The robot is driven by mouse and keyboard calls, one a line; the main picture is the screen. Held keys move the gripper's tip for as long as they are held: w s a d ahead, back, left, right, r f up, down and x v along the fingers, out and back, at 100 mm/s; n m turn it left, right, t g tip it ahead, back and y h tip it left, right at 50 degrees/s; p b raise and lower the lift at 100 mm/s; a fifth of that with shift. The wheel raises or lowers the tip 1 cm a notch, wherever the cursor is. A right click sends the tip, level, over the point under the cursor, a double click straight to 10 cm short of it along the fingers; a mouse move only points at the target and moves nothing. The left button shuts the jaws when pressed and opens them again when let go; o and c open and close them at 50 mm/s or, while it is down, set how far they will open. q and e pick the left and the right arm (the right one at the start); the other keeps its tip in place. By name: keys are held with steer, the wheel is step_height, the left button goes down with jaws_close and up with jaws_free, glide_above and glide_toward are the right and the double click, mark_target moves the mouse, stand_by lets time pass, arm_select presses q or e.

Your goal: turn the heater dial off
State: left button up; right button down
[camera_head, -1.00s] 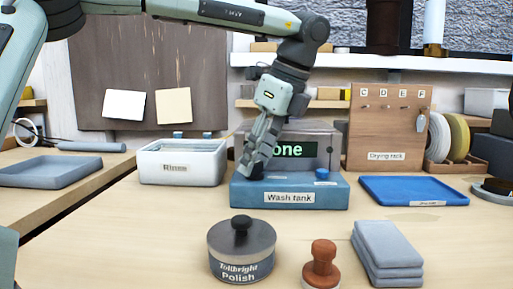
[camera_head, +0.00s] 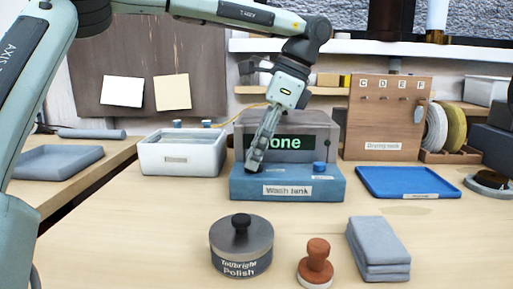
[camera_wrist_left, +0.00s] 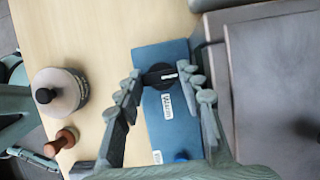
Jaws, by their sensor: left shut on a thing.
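The blue wash tank base (camera_head: 330,186) stands mid-table, with a grey tank behind it whose display (camera_head: 290,142) reads "one", its first letter hidden by my arm. In the left wrist view a black dial (camera_wrist_left: 157,77) with a pale pointer mark sits on the blue base (camera_wrist_left: 180,128), beside a small label. My left gripper (camera_head: 254,165) reaches down to the base's left part and hides the dial in the head view. In the left wrist view its two fingers (camera_wrist_left: 166,80) lie on either side of the dial, shut on it. My right gripper is not clearly in view.
A blue knob (camera_head: 319,167) sits on the base's right. The Rinse tray (camera_head: 182,158) is left, the blue tray (camera_head: 410,182) and drying rack (camera_head: 383,120) right. A polish tin (camera_head: 241,250), brown stamp (camera_head: 316,262) and grey cloths (camera_head: 378,250) stand in front.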

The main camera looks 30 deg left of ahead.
stand_by(0.3)
arm_select(q)
steer(key=o, duration=1.1)
steer(key=shift+o, duration=0.3)
steer(key=shift+w+r, duration=0.1)
steer(key=shift+r, duration=0.05)
